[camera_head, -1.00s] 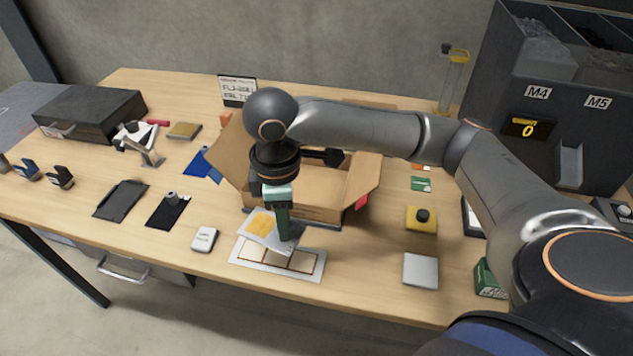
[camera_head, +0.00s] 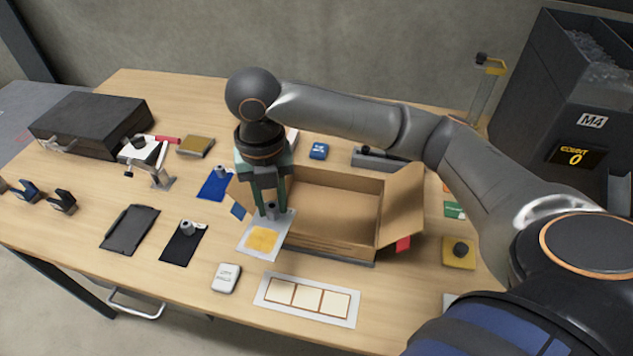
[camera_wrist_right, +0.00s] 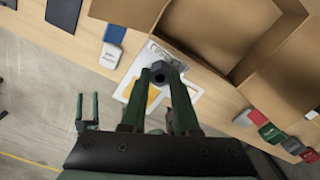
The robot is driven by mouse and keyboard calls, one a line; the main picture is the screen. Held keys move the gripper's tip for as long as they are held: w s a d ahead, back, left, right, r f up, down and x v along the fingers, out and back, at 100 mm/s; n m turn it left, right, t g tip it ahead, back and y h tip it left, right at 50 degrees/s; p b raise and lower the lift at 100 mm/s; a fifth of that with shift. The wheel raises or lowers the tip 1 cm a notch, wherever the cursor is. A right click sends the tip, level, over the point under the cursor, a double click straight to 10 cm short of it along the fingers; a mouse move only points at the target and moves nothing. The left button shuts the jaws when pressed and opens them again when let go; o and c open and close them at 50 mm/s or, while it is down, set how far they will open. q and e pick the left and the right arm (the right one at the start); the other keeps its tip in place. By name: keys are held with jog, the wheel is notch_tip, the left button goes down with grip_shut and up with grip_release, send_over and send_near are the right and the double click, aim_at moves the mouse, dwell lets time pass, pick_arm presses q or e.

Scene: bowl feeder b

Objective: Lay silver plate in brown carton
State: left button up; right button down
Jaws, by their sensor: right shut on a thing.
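The silver plate (camera_head: 253,250), a thin light-grey sheet with a yellow patch and a dark knob, hangs from my right gripper (camera_head: 270,207). The fingers are shut on the knob. The open brown carton (camera_head: 335,213) stands right behind and to the right of the plate; its inside looks empty in the visible part. The plate appears outside the carton, by its front left corner; its exact height is unclear. In the right wrist view the knob (camera_wrist_right: 158,74) shows between the fingertips, and the carton (camera_wrist_right: 205,35) lies beyond.
A white card with three framed squares (camera_head: 307,299) and a small white box (camera_head: 226,278) lie in front of the carton. A black pad (camera_head: 184,245) and a blue pad (camera_head: 215,184) lie left. The carton's flap (camera_head: 403,205) sticks out right; a yellow block (camera_head: 459,252) sits beyond.

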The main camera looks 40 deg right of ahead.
jog(key=shift+w+n, duration=0.3)
jog(key=shift+w+d, duration=0.2)
jog(key=shift+w, duration=0.05)
jog(key=w+d+f, duration=0.2)
jog(key=d, duration=0.1)
jog(key=w+d+f, duration=0.2)
jog(key=d+f, duration=0.1)
jog(key=d, duration=0.1)
jog(key=w+d+f, duration=0.2)
jog(key=d+f, duration=0.1)
jog(key=shift+d+f, duration=0.15)
jog(key=shift+d, duration=0.15)
jog(key=shift+w+d+f, duration=0.2)
jog(key=shift+d+f, duration=0.15)
jog(key=shift+f, duration=0.15)
jog(key=shift+w+d+f, duration=0.1)
jog(key=shift+d+f, duration=0.05)
jog(key=shift+f, duration=1.6)
jog(key=shift+f, duration=0.15)
jog(key=c, duration=0.7)
grip_release()
jog(key=shift+o, duration=0.2)
